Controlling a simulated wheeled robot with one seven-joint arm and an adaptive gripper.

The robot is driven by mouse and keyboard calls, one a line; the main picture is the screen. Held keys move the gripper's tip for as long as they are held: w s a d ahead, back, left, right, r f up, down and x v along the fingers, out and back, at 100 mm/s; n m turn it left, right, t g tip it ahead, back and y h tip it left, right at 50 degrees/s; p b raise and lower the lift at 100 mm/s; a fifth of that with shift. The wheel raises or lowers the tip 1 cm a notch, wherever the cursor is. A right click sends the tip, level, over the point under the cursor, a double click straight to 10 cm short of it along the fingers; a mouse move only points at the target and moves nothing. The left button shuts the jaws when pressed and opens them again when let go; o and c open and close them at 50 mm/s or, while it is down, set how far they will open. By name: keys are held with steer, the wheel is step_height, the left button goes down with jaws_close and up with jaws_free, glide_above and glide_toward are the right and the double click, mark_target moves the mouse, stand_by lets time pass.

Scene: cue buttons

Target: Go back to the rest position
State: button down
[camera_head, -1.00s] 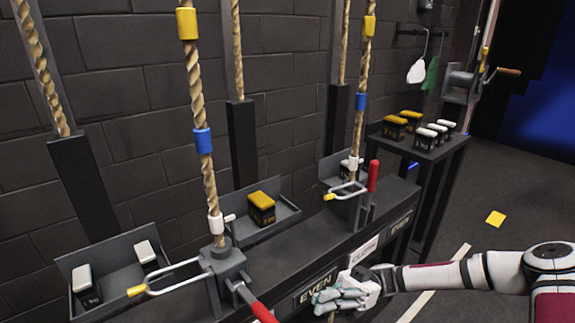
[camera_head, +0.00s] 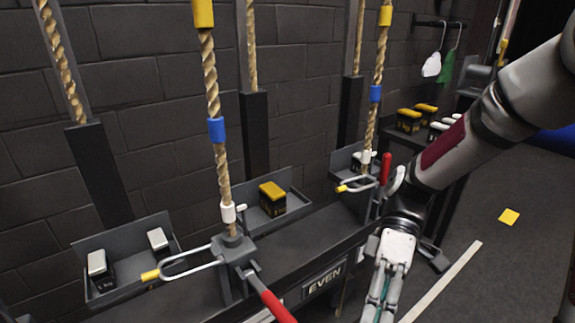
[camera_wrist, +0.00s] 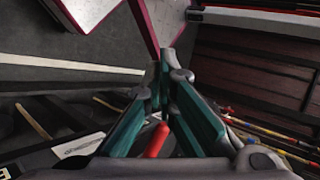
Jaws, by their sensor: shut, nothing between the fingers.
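My gripper (camera_head: 378,300) hangs at the lower right of the head view, in front of the dark rail, with its fingers pointing down and partly cut off by the lower edge. In the wrist view its teal-padded fingers (camera_wrist: 167,80) meet at the tips with nothing held between them. A red lever handle (camera_wrist: 157,140) shows behind the fingers there. My arm comes down from the upper right and hides part of the scene.
The rail (camera_head: 200,302) carries an EVEN plate (camera_head: 325,279), rope locks with red handles (camera_head: 272,303) and trays with black weights (camera_head: 272,198). More weights sit on a side table (camera_head: 400,140). Ropes rise along the brick wall.

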steer(key=s+d+r+m+t+h, duration=0.3)
steer(key=s+r+m+t, duration=0.3)
steer(key=s+d+r+m+t+h, duration=0.2)
steer(key=s+d+r+m+t, duration=0.1)
steer(key=s+r+m+t, duration=0.3)
step_height(320, 180, up, 23)
steer(key=t+p, duration=0.2)
steer(key=p, duration=2)
steer(key=shift+s+r+t, duration=0.2)
steer(key=shift+s+t, duration=0.1)
steer(key=shift+s, duration=0.05)
